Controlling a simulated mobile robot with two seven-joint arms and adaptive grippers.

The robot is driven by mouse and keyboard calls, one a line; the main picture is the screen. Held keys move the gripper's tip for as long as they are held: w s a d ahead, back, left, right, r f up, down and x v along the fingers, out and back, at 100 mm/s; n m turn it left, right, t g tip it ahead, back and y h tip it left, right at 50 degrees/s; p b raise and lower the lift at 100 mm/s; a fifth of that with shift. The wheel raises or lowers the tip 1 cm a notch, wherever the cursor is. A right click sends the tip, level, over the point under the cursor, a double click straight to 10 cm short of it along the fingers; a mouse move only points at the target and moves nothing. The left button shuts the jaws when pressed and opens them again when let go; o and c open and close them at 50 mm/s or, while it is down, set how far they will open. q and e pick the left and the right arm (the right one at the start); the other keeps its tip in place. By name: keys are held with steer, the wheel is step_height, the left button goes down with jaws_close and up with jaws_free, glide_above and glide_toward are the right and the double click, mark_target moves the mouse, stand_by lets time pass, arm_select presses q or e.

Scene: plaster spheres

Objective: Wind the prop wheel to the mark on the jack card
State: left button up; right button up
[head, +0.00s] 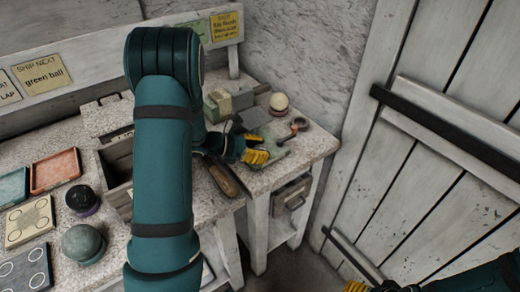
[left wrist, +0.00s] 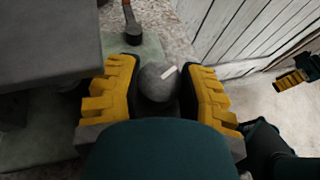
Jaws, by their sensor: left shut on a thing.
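The prop wheel (left wrist: 156,84) is a grey round knob with a white line on its top, seen in the left wrist view. My left gripper (left wrist: 160,88) is shut on it, one yellow finger on each side. In the head view my left gripper (head: 257,157) is at the right end of the bench, over a grey-green plate (head: 277,143); the wheel is hidden there. I cannot tell which card is the jack card; a yellow card (head: 226,26) on the back board is too small to read fully. My right gripper (head: 356,287) is at the bottom edge, empty space around it.
A wooden-handled tool (head: 223,180) lies by the bench's front edge. A pale ball (head: 279,102) and a grey-green box (head: 228,101) stand behind my left gripper. A dark ball (head: 82,199) and a green ball (head: 83,243) are at left. A plank door (head: 440,150) closes the right side.

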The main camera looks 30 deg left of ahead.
arm_select(q)
steer(key=shift+w+r+m+g+h, duration=0.1)
steer(key=shift+r+m+g+h, duration=0.1)
steer(key=shift+m+g+h, duration=0.6)
steer(key=shift+m, duration=0.3)
steer(key=o, duration=1.2)
steer(key=shift+f, duration=0.1)
